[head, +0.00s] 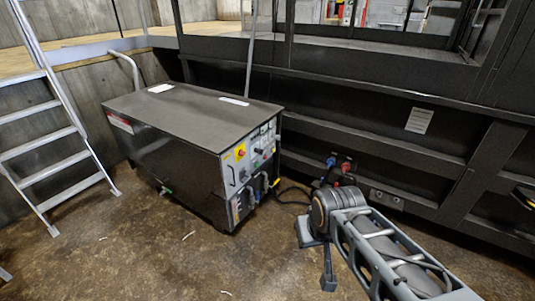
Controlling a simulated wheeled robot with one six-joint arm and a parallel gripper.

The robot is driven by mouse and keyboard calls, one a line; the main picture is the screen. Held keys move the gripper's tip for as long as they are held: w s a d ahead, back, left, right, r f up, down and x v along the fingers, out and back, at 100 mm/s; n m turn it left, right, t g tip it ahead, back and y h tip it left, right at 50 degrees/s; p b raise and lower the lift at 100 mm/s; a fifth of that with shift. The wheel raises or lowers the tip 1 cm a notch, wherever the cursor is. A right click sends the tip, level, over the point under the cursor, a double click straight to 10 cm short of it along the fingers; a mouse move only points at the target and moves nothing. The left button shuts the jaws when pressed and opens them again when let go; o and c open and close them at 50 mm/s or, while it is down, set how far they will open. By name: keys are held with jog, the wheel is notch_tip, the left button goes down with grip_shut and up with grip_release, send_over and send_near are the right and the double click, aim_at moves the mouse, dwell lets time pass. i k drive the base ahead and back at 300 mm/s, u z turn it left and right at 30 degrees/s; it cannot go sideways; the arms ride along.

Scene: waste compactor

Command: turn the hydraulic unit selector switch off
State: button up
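The hydraulic unit (180,120) is a dark box on the floor, left of centre. Its control panel (250,160) is on its right end face, seen at a steep angle. A red and yellow knob (240,152) sits at the panel's upper left, with small dark controls and lights to its right. Which one is the selector switch, and how it is turned, is too small to tell. My gripper (318,262) is to the right of the panel and apart from it, pointing down toward the floor. Only part of it shows, and its opening is unclear.
A metal ladder (62,130) stands at the left. The dark compactor frame (400,130) runs behind and to the right. Red and blue connectors (338,165) and a black cable lie low between the unit and the frame. The brown floor (150,245) in front is mostly clear.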

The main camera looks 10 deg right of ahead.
aim_at(257, 150)
jog(key=u, duration=0.2)
jog(key=i, duration=2)
